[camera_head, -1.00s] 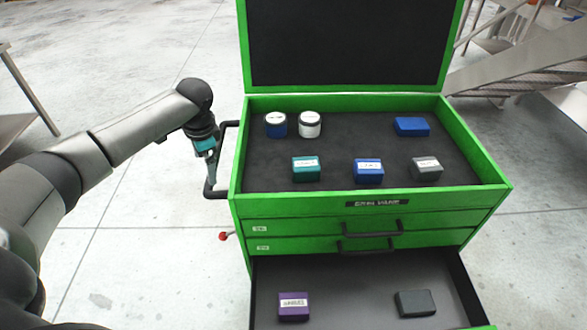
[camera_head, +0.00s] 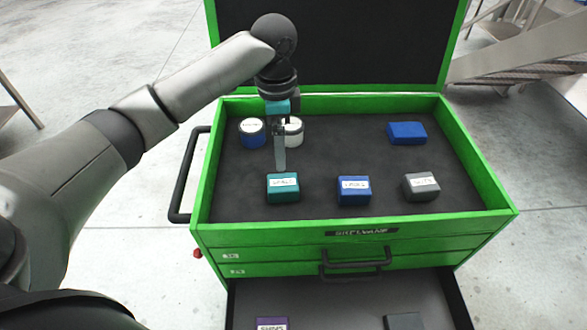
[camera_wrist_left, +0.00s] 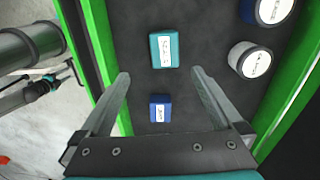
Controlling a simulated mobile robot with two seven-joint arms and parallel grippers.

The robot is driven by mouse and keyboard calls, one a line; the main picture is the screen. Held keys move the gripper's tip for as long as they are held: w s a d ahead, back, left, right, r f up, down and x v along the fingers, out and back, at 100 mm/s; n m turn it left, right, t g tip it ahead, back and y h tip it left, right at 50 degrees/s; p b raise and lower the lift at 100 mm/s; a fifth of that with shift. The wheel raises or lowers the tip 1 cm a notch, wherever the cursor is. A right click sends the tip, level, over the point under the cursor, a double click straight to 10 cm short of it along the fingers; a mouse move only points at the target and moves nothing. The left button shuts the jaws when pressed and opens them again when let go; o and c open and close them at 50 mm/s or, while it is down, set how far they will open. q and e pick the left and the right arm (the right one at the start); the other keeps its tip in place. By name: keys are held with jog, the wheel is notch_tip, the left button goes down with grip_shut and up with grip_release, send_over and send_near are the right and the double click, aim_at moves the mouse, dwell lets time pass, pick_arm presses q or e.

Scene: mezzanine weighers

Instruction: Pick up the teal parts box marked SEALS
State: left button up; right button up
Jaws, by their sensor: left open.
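The teal parts box (camera_head: 283,188) sits in the open top tray of the green tool chest, front left, with a white label too blurred to read. It also shows in the left wrist view (camera_wrist_left: 156,59), top middle, ahead of the fingertips. My left gripper (camera_head: 280,160) is above the tray, behind and above the teal box in the head view. In the left wrist view the left gripper (camera_wrist_left: 160,77) is open with its fingers apart, nothing held between them. My right gripper is not in view.
A blue box (camera_head: 354,190) and a grey box (camera_head: 421,186) stand in line right of the teal one. A blue jar (camera_head: 252,137) and a white jar (camera_head: 293,134) are behind. Another blue box (camera_head: 407,133) lies back right. Green tray walls (camera_head: 205,185) surround them.

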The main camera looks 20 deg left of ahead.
pick_arm(q)
jog(key=f, duration=0.2)
send_over(283, 182)
jog(key=s, duration=0.1)
notch_tip(283, 182, down, 5)
jog(key=shift+r+b, duration=0.1)
jog(key=shift+b, duration=0.35)
notch_tip(283, 182, down, 2)
jog(key=shift+w+f, duration=0.1)
jog(key=shift+f, duration=0.6)
jog(key=f, duration=0.1)
jog(key=f+b, duration=0.1)
jog(key=f, duration=0.3)
jog(key=shift+w, duration=0.35)
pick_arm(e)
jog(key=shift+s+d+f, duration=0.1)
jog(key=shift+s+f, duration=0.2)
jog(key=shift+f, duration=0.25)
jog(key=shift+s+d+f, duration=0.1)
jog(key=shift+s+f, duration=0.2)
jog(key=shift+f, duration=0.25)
pick_arm(q)
jog(key=c, duration=1.4)
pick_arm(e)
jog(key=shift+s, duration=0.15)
pick_arm(q)
jog(key=shift+r, duration=0.15)
